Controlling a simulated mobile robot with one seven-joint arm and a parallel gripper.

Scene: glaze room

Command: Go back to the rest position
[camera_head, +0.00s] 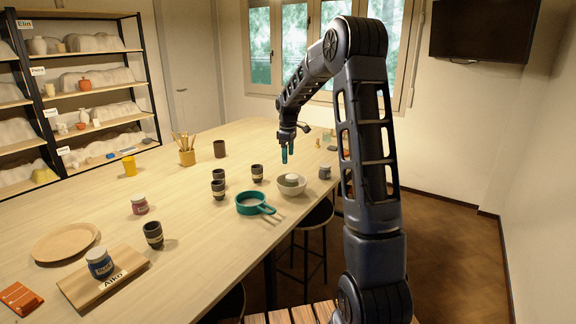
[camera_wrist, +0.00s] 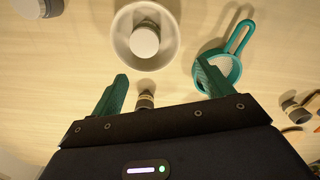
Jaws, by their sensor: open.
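My gripper (camera_head: 288,154) hangs open above the far part of the long wooden table, fingers pointing down, beside a white bowl (camera_head: 291,185). In the wrist view my gripper (camera_wrist: 164,88) shows two green fingers spread wide with nothing held between them. The bowl (camera_wrist: 122,45) is ahead of the fingers and has a small pale round thing (camera_wrist: 145,40) inside it. A teal sieve with a handle (camera_head: 250,204) stands left of the bowl in the head view; it is at the right in the wrist view (camera_wrist: 228,66).
On the table (camera_head: 90,200) are several dark cups (camera_head: 153,234), a red-brown jar (camera_head: 139,205), a yellow cup (camera_head: 129,166), a brush pot (camera_head: 187,157), a round wooden plate (camera_head: 64,243) and a blue jar (camera_head: 99,263) on a board labelled Aiko (camera_head: 132,267). Stools (camera_head: 312,218) stand along the near side.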

